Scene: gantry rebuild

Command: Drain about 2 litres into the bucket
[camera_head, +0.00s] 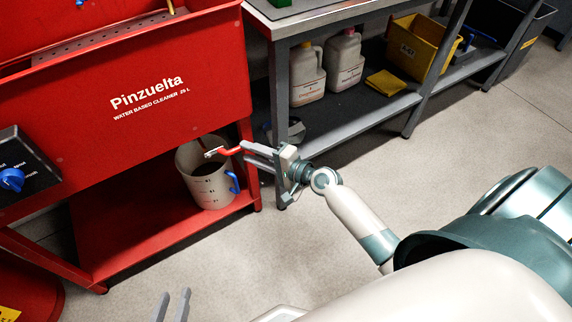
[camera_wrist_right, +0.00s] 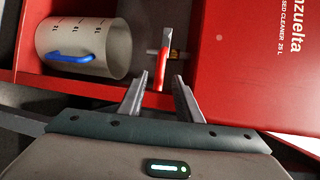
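The red parts cleaner (camera_head: 150,90) marked Pinzuelta has a drain tap with a red lever (camera_head: 230,151) at its lower edge. The lever also shows in the right wrist view (camera_wrist_right: 165,62). A beige bucket (camera_head: 213,190) with a blue handle and level marks stands on the red shelf below the tap; its inside looks dark in the head view. It also shows in the right wrist view (camera_wrist_right: 82,48). My right gripper (camera_head: 246,152) is open, its fingertips apart on either side of the lever's end. My left gripper (camera_head: 172,306) is open and empty at the bottom edge.
A grey bench (camera_head: 345,107) stands right of the cleaner, with two jugs (camera_head: 307,75), a yellow cloth (camera_head: 386,83) and a yellow bin (camera_head: 418,45) on its lower shelf. A control box with a blue knob (camera_head: 12,179) is at left. The floor in front is clear.

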